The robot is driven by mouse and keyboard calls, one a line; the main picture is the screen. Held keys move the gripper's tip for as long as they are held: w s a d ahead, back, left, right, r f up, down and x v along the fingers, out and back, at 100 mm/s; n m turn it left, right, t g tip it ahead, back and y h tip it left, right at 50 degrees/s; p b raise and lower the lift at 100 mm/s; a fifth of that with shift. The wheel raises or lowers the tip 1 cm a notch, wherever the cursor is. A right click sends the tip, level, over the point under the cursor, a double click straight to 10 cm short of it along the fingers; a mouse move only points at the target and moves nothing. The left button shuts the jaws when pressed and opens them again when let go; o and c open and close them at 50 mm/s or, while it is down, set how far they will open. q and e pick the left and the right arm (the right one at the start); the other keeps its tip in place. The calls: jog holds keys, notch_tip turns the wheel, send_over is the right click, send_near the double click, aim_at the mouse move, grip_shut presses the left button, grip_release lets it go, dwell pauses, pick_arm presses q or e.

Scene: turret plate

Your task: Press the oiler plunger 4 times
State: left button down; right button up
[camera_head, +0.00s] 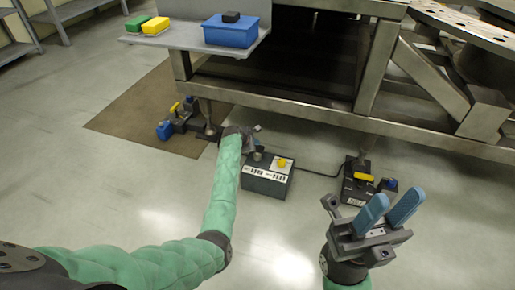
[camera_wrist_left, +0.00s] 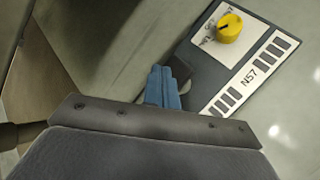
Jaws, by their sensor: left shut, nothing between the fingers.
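A dark box unit (camera_head: 266,184) stands on the floor in the middle of the head view, with a yellow knob (camera_head: 281,162) and a short round metal post (camera_head: 258,155) on top; I cannot tell for sure that this post is the oiler plunger. My left gripper (camera_head: 256,129) is shut and empty, close above or behind the post. In the left wrist view its blue fingertips (camera_wrist_left: 162,73) lie together beside the unit's panel (camera_wrist_left: 245,75), marked N57, with the yellow knob (camera_wrist_left: 229,27) beyond. Whether they touch anything is hidden. My right gripper (camera_head: 398,198) is open and empty at the right.
Similar units stand left (camera_head: 181,121) and right (camera_head: 357,186), near the metal frame's feet. The frame (camera_head: 300,105) runs behind. A grey shelf (camera_head: 180,39) holds a blue bin (camera_head: 230,36) and green and yellow blocks. A cable runs on the floor. The front floor is clear.

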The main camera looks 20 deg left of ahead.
aim_at(257, 147)
dwell(0.8)
pick_arm(q)
jog(key=shift+f+p, duration=0.35)
jog(key=shift+p, duration=0.05)
jog(key=shift+f, duration=1.3)
dwell(1.5)
dwell(0.3)
jog(key=shift+r+p, duration=1.7)
jog(key=shift+p, duration=0.55)
jog(key=shift+r+p, duration=2.45)
jog(key=shift+p, duration=0.35)
